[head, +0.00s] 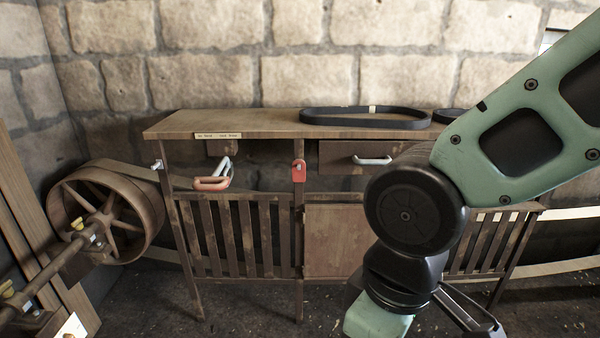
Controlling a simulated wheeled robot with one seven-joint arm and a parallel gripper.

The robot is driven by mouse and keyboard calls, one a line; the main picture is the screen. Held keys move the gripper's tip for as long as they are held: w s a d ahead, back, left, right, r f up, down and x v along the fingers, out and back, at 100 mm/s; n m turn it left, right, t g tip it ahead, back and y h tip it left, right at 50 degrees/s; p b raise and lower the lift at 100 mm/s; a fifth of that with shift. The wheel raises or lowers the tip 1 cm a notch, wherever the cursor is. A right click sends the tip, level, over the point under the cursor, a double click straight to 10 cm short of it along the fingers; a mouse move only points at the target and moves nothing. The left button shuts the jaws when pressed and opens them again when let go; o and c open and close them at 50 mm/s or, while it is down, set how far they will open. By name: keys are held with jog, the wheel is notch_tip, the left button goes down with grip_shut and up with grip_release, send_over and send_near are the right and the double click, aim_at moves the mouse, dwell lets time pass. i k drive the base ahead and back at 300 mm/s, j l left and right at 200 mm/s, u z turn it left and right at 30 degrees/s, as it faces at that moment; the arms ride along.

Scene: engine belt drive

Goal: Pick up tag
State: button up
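A small red tag (299,171) hangs on the front post of the wooden bench, just below the bench top. It is upright, with a slot or hook near its upper end. My gripper (380,318) is at the bottom of the head view, right of the tag and lower than it, apart from it. My arm hides part of it and the frame edge cuts it off. Its fingertips do not show clearly, so I cannot tell whether it is open or shut.
The wooden bench (250,122) stands against a stone wall. A black belt (365,118) lies on top. A red-ended handle (212,182) juts out left of the tag. A drawer (340,156) has a pale handle. A spoked pulley (105,212) stands at left. Floor shows before the bench.

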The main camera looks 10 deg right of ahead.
aim_at(298, 175)
jog(key=i+j, duration=0.2)
jog(key=i+j+z, duration=0.15)
jog(key=j, duration=0.25)
jog(key=i+j, duration=0.2)
jog(key=i+j+z, duration=0.1)
jog(key=j, duration=0.35)
jog(key=i+j+z, duration=0.1)
jog(key=i+j, duration=0.25)
jog(key=j, duration=0.3)
jog(key=i+j+z, duration=0.1)
jog(key=j, duration=0.25)
